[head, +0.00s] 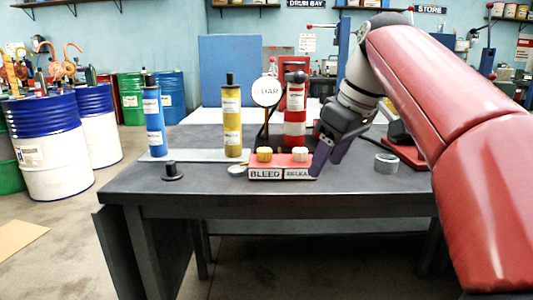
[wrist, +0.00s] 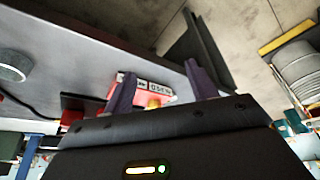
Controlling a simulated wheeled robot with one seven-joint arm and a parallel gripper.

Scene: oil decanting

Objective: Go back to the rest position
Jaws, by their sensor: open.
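My gripper (head: 326,167) is in the head view, at the front of the dark workbench (head: 210,190). Its dark purple fingers point down and left, beside the right end of a red box. The red box (head: 282,178) carries the labels BLEED and RELEASE and two knobs, one yellow (head: 264,154) and one pale (head: 300,154). The fingers are apart with nothing seen held between them. In the wrist view the open fingers (wrist: 161,80) frame part of the red box. Whether a finger touches the box I cannot tell.
Behind the box stand a round dial (head: 266,91) and a red-and-white cylinder (head: 295,115). Blue (head: 154,125) and yellow (head: 232,125) cylinders stand left on a pale plate. A tape roll (head: 386,163) lies right. A black stopper-like piece (head: 172,172) is front left.

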